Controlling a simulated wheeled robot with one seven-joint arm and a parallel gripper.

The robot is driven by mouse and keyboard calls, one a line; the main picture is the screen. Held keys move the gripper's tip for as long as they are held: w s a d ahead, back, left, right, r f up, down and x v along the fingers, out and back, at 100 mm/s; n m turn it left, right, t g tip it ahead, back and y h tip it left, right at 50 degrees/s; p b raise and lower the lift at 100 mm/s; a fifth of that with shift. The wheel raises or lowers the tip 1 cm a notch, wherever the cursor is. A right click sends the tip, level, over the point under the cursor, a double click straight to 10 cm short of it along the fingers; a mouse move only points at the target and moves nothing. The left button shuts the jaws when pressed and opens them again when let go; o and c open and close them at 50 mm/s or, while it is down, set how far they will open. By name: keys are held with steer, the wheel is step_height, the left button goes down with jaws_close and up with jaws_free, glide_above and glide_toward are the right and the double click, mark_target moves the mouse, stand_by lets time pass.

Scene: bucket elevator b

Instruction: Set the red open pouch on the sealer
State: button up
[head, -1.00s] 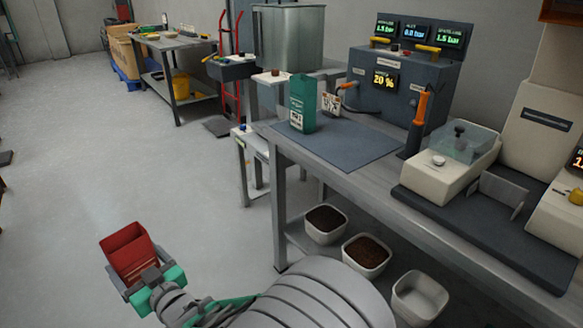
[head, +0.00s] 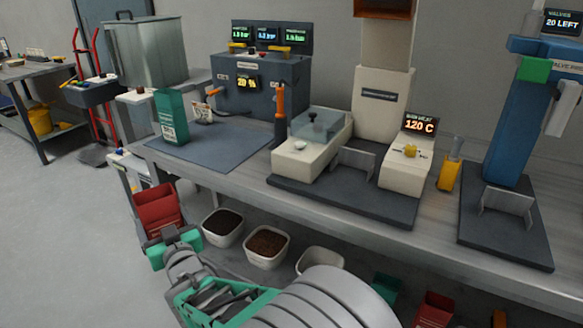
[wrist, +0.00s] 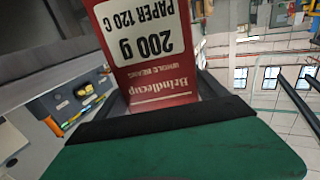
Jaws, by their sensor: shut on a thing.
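The red open pouch (head: 157,208) is held in my gripper (head: 164,234) at the lower left of the head view, upright with its open top facing up. It is in front of the bench's left end, apart from it. In the wrist view the pouch (wrist: 150,75) shows an upside-down label reading Brindlecup, 200 g, paper 120 C. The sealer (head: 380,108) is the cream machine on the bench, with a 120 C display and a yellow knob. A grey bracket (head: 354,160) stands on its dark base. The sealer is well to the right of my gripper, and the bracket looks empty.
An orange-handled tool (head: 280,110) stands left of the sealer. A blue valve press (head: 515,120) is at the right. White bins (head: 267,246) sit below the bench.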

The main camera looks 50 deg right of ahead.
steer(key=s+d+r+m+g+h+p, duration=0.1)
steer(key=s+d+r+m+g+h, duration=0.25)
steer(key=d+r, duration=0.5)
steer(key=s+d+r+m+g+h+p, duration=0.2)
steer(key=s+d+r+m+h, duration=0.3)
steer(key=d, duration=0.7)
steer(key=s+d+r+m+g+h+p, duration=0.1)
steer(key=s+d+r+m+g+h, duration=0.1)
steer(key=s+d+r+g, duration=0.35)
steer(key=s+d+r+m+g+h, duration=0.25)
steer(key=s+d+r, duration=0.3)
steer(key=s, duration=0.35)
steer(key=s+d+f+g, duration=0.1)
steer(key=s+d+f, duration=0.1)
steer(key=d+f, duration=1)
steer(key=shift+s+d+b, duration=0.3)
steer(key=shift+s+d, duration=0.05)
steer(key=shift+d, duration=0.25)
steer(key=shift+f, duration=0.15)
